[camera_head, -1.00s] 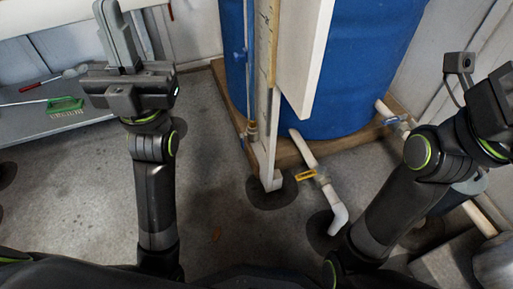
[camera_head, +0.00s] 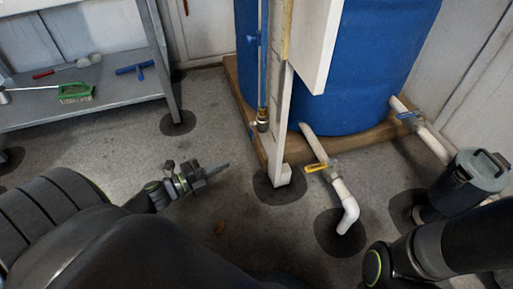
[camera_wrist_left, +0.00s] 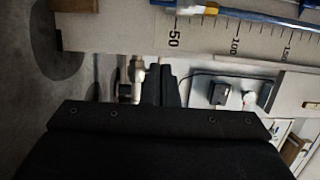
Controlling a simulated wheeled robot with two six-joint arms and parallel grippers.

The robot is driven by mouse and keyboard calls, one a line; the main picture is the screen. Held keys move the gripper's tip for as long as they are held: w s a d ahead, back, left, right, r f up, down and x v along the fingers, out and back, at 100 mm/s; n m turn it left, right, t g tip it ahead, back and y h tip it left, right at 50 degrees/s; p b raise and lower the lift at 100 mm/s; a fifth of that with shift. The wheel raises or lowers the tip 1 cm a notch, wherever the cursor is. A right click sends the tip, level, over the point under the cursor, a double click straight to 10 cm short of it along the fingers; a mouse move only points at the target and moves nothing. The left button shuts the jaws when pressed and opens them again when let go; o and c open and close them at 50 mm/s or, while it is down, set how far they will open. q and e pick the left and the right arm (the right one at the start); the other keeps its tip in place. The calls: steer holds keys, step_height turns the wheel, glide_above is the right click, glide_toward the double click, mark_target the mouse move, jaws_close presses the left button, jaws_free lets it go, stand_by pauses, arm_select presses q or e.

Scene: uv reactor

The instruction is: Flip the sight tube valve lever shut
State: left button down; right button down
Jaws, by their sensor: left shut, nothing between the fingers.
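The sight tube (camera_head: 264,60) runs upright along a white post in front of the blue tank, with a brass fitting (camera_head: 263,119) at its foot. A small blue piece (camera_head: 253,130) beside the fitting looks like the valve lever; its exact angle is too small to tell. My left gripper (camera_head: 222,166) is shut and empty, left of the post and lower in the picture than the fitting, apart from both. In the left wrist view, its closed fingers (camera_wrist_left: 168,82) point toward the scale board (camera_wrist_left: 210,38), and the brass fitting (camera_wrist_left: 200,9) shows at the top edge. My right gripper is out of view.
The blue tank (camera_head: 370,70) stands on a wooden base. A yellow-handled valve (camera_head: 318,167) sits on a white pipe.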

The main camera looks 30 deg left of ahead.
mark_target(251, 132)
arm_select(q)
steer(key=shift+f, duration=0.15)
steer(key=w+d+b, duration=0.1)
steer(key=w+b, duration=0.5)
steer(key=w, duration=0.5)
steer(key=shift+w, duration=0.25)
steer(key=shift+d, duration=0.2)
stand_by(0.3)
